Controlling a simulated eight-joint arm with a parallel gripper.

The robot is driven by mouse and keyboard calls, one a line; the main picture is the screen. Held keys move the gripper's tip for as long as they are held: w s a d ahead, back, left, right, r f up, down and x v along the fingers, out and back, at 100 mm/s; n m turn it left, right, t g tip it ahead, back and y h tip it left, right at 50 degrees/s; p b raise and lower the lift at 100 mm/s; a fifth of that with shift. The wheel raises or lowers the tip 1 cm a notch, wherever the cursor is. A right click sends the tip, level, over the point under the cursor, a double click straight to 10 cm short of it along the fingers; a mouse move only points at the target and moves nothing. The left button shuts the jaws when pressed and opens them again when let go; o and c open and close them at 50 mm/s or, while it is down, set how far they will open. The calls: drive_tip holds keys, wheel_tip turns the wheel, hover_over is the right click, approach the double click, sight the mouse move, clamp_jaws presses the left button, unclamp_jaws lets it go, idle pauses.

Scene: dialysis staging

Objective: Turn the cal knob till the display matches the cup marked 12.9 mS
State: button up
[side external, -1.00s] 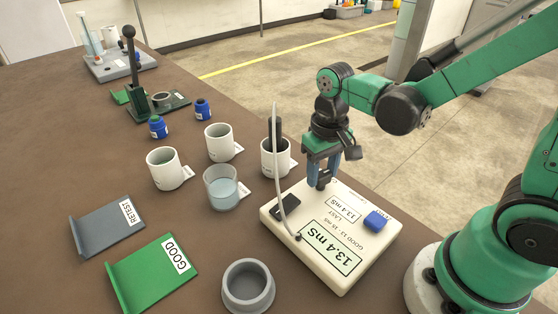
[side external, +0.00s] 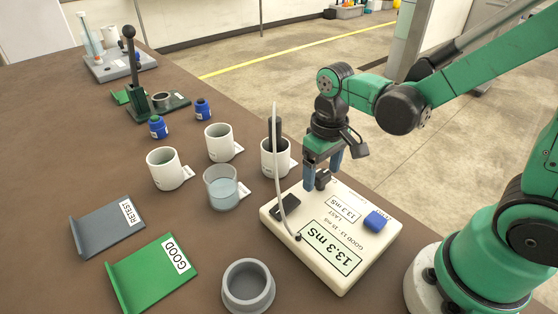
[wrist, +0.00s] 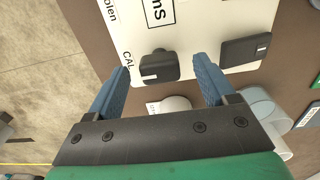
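The meter (side external: 345,275) is a cream box on the bench. Its large display (side external: 331,248) reads 13.3 mS, and a small panel (side external: 343,209) also shows 13.3 mS. The black cal knob (side external: 322,181) is near its back edge; in the wrist view the knob (wrist: 158,67) sits beside the CAL print. My gripper (side external: 323,177) is open, its blue fingers on either side of the knob with gaps, as the wrist view shows (wrist: 161,66). A dark probe (side external: 275,132) stands in a white cup (side external: 267,160). Its tag is too small to read.
Two white cups (side external: 163,170) (side external: 219,143) and a glass beaker (side external: 221,190) stand left of the meter. GOOD (side external: 140,280) and RETEST (side external: 100,230) trays and a grey bowl (side external: 247,301) are nearby.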

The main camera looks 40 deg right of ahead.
sight(322, 173)
drive_tip(key=shift+r, duration=2.8)
drive_tip(key=t, duration=0.1)
drive_tip(key=r+t, duration=0.1)
drive_tip(key=t, duration=0.1)
drive_tip(key=shift+s+d+r, duration=0.1)
drive_tip(key=shift+s+r, duration=0.1)
drive_tip(key=shift+s, duration=0.1)
drive_tip(key=t, duration=0.2)
drive_tip(key=r+t, duration=0.1)
drive_tip(key=t, duration=0.1)
drive_tip(key=shift+s+d+r, duration=0.1)
drive_tip(key=shift+d+r, duration=0.05)
